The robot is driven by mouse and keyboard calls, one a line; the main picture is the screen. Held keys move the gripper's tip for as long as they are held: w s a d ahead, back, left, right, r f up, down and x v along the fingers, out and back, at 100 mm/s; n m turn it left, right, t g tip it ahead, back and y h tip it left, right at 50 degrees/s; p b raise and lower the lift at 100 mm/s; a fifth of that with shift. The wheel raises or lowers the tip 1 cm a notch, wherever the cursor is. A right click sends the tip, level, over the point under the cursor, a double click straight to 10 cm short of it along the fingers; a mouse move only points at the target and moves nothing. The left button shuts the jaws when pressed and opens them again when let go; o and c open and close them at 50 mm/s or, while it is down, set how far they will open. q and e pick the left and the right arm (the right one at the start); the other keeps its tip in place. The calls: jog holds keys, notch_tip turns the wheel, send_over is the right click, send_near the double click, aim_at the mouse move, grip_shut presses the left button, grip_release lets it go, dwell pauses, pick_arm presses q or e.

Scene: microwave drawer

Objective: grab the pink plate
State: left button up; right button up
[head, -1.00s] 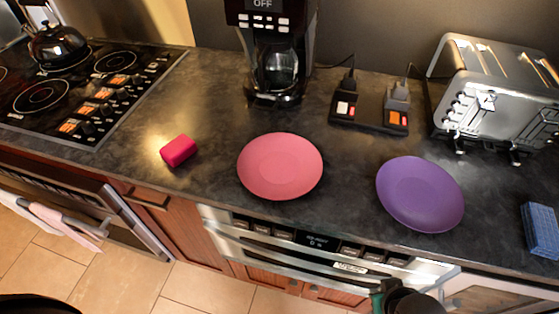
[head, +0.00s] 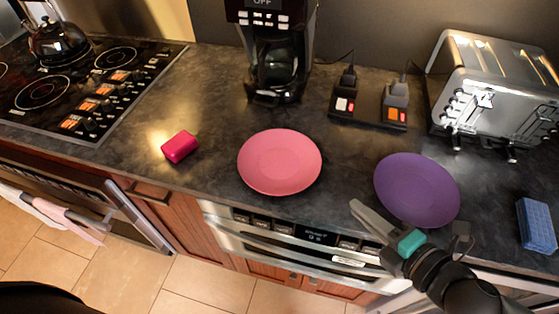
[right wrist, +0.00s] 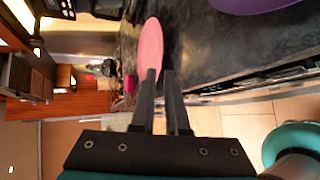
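The pink plate (head: 279,162) lies flat on the dark counter, close to its front edge. My right gripper (head: 358,212) is in front of the counter, right of the pink plate and apart from it, with its fingers pointing up and left. The pink plate (right wrist: 151,46) also shows in the right wrist view, seen nearly edge-on beyond the fingertips. There the right gripper's fingers (right wrist: 160,72) stand a narrow gap apart with nothing between them. My left gripper is not in view.
A purple plate (head: 417,190) lies right of the pink plate, close behind my right gripper. A magenta block (head: 180,147) sits to its left. A coffee maker (head: 275,50), a toaster (head: 495,95) and a blue sponge (head: 537,225) are on the counter. The oven handle (head: 285,254) juts out below.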

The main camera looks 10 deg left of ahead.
aim_at(315, 185)
jog(key=x, duration=1.5)
jog(key=shift+s+f, duration=0.2)
jog(key=shift+f, duration=0.05)
grip_shut()
dwell(1.4)
